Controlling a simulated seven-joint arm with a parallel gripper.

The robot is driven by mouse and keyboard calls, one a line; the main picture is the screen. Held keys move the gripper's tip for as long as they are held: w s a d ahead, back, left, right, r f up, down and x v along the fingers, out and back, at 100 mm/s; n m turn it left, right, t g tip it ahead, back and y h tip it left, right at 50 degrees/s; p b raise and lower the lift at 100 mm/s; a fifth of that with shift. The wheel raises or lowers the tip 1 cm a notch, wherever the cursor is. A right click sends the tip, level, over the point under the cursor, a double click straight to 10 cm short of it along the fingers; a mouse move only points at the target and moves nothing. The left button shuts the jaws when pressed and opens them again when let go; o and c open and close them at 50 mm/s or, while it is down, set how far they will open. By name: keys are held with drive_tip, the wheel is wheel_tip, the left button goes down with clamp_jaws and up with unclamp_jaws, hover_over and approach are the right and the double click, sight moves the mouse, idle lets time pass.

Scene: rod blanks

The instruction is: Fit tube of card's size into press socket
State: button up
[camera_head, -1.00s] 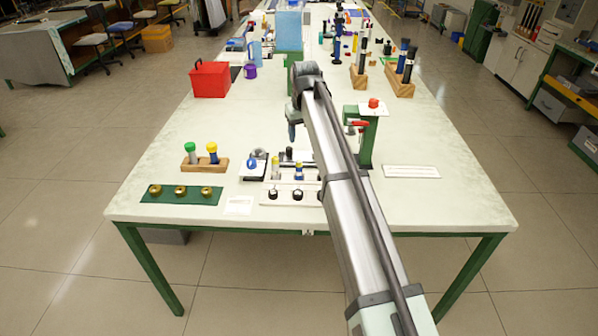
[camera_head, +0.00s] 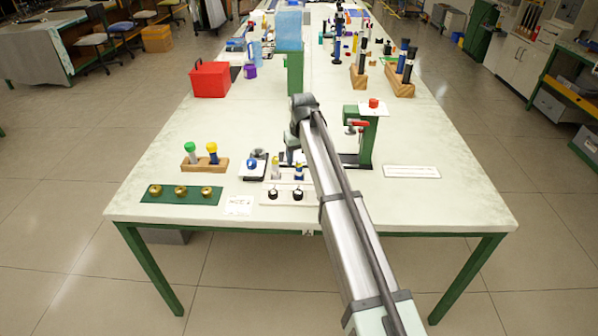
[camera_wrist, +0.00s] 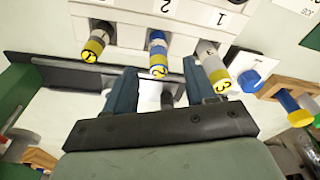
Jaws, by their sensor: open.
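In the wrist view a white rack (camera_wrist: 128,13) with printed numbers holds three tubes with yellow numbered ends: one grey and yellow (camera_wrist: 97,40), one blue-banded marked 2 (camera_wrist: 157,53), one grey marked 3 (camera_wrist: 212,66). My gripper (camera_wrist: 160,82) is open, its fingers on either side of the line of the middle tube; contact cannot be told. A dark short cylinder (camera_wrist: 168,99) shows between the fingers. In the head view my gripper (camera_head: 293,150) is just behind the rack (camera_head: 282,201), partly hidden. The green press (camera_head: 368,145) stands right of my arm; its socket is not clearly visible. The card (camera_head: 239,205) lies left of the rack.
A wooden block (camera_head: 205,165) with green- and yellow-topped pieces and a green mat (camera_head: 181,195) with brass rings are at left. A red box (camera_head: 210,79) and wooden racks (camera_head: 398,84) stand farther back. A white plate (camera_head: 411,171) lies right. Front-right table is clear.

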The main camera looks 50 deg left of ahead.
sight(299, 161)
drive_tip(key=f, duration=0.4)
drive_tip(key=shift+w+a+f, duration=0.2)
clamp_jaws()
idle(0.3)
